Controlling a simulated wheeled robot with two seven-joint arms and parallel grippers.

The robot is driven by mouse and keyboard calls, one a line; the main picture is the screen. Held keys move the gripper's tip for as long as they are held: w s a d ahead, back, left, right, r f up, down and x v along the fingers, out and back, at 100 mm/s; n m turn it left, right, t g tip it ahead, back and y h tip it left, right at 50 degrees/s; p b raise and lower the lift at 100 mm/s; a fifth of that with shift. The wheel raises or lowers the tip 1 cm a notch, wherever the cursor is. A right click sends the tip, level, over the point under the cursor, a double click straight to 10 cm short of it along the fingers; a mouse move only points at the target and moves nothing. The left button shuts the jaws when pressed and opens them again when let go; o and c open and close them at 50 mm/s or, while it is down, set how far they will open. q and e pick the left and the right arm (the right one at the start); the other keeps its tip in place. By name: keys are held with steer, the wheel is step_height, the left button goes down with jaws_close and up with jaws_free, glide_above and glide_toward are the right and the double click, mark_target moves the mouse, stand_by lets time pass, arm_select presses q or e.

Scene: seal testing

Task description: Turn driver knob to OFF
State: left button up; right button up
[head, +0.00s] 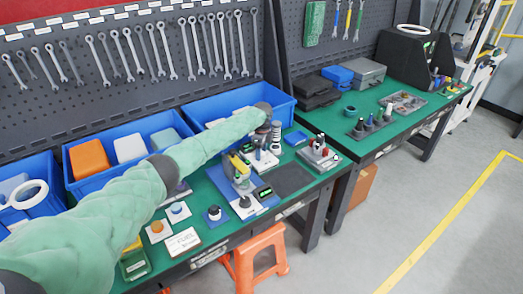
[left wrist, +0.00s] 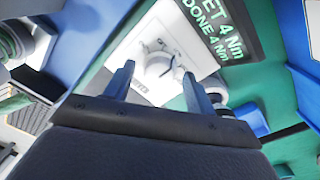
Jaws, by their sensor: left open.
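The driver knob (left wrist: 160,66) is a round white dial with a dark pointer on a white panel (left wrist: 128,50) in the left wrist view. Beside it, a display reads "SET 4 Nm" and "DONE 4 Nm" (left wrist: 222,30). My left gripper (left wrist: 157,80) is open, with its two fingers on either side of the knob in the picture; I cannot tell whether they touch it. In the head view, my left gripper (head: 264,138) hangs over the white driver box (head: 262,161), and the knob is not clear there. My right gripper is not in view.
A blue-based fixture (head: 240,185) with a small display stands in front on the green bench (head: 213,225). A dark mat (head: 287,180) and a rack of small parts (head: 320,155) are to the right. Blue bins (head: 227,101) line the back below hanging wrenches.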

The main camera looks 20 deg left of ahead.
arm_select(q)
steer(key=shift+f, duration=0.15)
steer(key=c, duration=1)
steer(key=shift+o, duration=0.2)
